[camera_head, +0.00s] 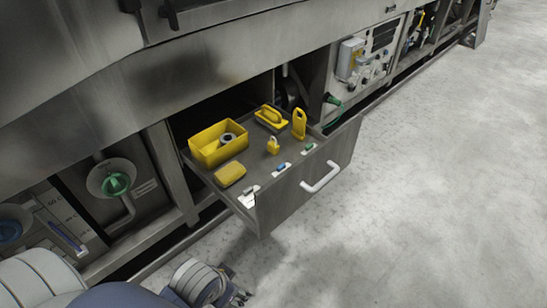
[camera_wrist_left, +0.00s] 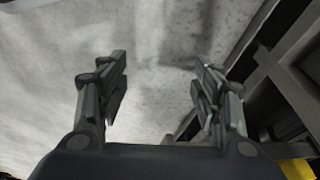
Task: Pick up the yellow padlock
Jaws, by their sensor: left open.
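The yellow padlock (camera_head: 272,146) stands near the middle of an open grey drawer (camera_head: 289,202) in the head view. My left gripper (camera_head: 242,297) is at the bottom of the head view, below and in front of the drawer and well apart from the padlock. In the left wrist view my left gripper (camera_wrist_left: 160,92) is open, with nothing between its fingers and pale floor behind them. The padlock does not show in the left wrist view. My right gripper is not in view.
The drawer also holds a yellow box (camera_head: 218,154) with a grey round thing inside, a yellow block (camera_head: 230,175), a yellow handled tool (camera_head: 271,118) and a yellow tag-like piece (camera_head: 299,124). A white handle (camera_head: 322,180) sticks out in front. The floor (camera_head: 430,190) to the right is clear.

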